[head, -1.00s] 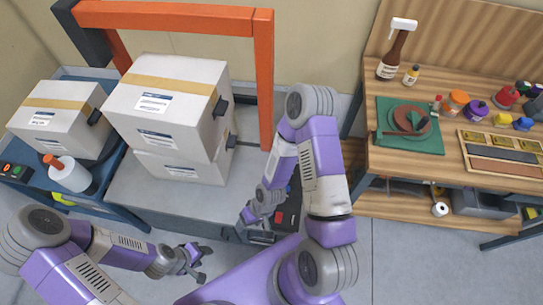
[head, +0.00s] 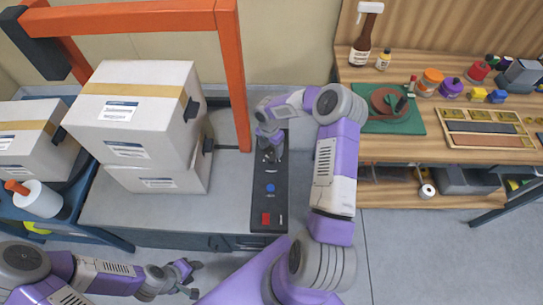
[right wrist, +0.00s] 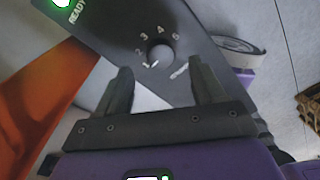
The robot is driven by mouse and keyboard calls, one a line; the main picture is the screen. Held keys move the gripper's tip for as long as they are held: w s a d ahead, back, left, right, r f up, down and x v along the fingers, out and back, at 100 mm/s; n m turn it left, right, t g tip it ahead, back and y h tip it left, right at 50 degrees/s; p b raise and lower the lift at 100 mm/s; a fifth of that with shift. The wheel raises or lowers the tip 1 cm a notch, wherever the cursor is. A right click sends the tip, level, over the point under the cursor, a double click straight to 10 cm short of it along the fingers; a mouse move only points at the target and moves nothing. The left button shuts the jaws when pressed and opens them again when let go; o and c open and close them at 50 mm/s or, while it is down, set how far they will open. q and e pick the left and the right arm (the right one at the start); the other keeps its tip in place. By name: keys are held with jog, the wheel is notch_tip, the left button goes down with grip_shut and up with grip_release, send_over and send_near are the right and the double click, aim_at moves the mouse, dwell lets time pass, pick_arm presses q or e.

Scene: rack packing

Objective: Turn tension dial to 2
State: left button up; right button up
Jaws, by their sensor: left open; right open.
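In the head view my right gripper (head: 272,152) is over the far part of the control panel (head: 265,212) and hides the dial. My left gripper (head: 188,280) is open and empty at the lower left.
A blue button (head: 270,188) and a red button (head: 266,218) are on the near panel. A green READY light (right wrist: 61,3) glows. White boxes (head: 130,105) stand left, beside the orange frame (head: 237,80). A wooden workbench (head: 370,150) is at right.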

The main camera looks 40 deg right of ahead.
aim_at(272, 157)
notch_tip(272, 157, down, 5)
jog(key=shift+s+b, duration=0.15)
jog(key=shift+b, duration=0.25)
jog(key=c, duration=1.1)
jog(key=shift+o, duration=0.2)
jog(key=shift+m, duration=0.4)
jog(key=m, duration=0.3)
jog(key=shift+m+b, duration=0.4)
jog(key=shift+s+m+y+b, duration=0.1)
jog(key=shift+m+y+b, duration=0.2)
jog(key=shift+m, duration=1.7)
